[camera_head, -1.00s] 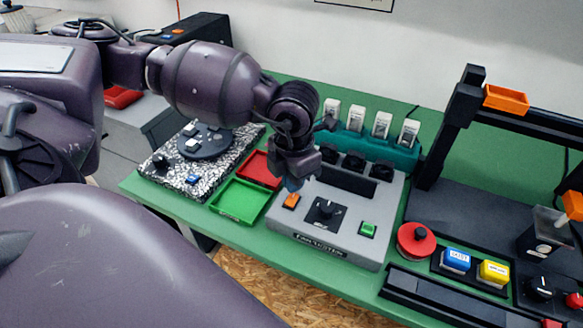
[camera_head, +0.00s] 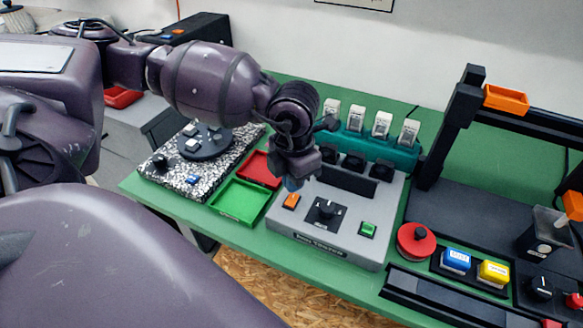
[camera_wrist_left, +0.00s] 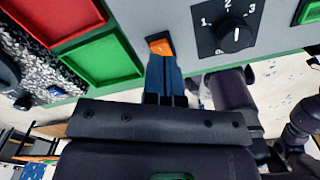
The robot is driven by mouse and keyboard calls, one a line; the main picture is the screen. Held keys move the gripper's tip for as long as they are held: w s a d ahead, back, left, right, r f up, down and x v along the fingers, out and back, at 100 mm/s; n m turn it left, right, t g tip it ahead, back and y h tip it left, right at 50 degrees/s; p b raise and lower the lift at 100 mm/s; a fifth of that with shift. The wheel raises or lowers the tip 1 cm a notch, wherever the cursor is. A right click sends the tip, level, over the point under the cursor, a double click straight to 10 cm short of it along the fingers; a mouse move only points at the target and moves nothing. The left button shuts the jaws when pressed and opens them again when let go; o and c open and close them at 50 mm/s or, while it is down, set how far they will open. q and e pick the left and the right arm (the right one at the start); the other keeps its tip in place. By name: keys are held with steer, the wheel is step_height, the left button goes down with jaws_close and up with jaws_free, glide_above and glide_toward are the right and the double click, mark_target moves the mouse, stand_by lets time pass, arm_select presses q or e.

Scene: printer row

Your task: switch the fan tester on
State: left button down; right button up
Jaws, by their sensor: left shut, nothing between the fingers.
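The fan tester (camera_head: 318,238) is a grey box on the green bench, with an orange rocker switch (camera_head: 291,201), a black dial (camera_head: 326,209) and a green button (camera_head: 368,229). My left gripper (camera_head: 293,185) points down just behind the orange switch. In the left wrist view, its blue fingers (camera_wrist_left: 165,72) are shut and empty. Their tips are right at the edge of the orange switch (camera_wrist_left: 160,46); I cannot tell whether they touch it. The dial (camera_wrist_left: 236,36) shows numbers around it. My right gripper is not in view.
Red (camera_head: 262,167) and green (camera_head: 239,201) trays lie left of the tester, beside a speckled board (camera_head: 161,181). A teal rack (camera_head: 400,153) stands behind it. A red knob (camera_head: 416,241) and blue and yellow buttons (camera_head: 493,273) are to the right.

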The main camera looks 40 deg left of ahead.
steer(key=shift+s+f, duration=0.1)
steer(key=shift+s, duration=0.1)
arm_select(q)
steer(key=shift+f, duration=0.1)
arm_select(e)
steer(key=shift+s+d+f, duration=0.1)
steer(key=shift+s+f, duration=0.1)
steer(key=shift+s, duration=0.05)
arm_select(q)
steer(key=shift+f, duration=0.15)
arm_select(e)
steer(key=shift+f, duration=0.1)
arm_select(q)
steer(key=shift+f, duration=0.25)
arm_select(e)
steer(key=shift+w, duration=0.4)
arm_select(q)
steer(key=shift+f+b, duration=0.2)
steer(key=shift+b, duration=0.1)
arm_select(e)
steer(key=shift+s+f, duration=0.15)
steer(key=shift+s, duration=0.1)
arm_select(q)
steer(key=shift+f, duration=0.15)
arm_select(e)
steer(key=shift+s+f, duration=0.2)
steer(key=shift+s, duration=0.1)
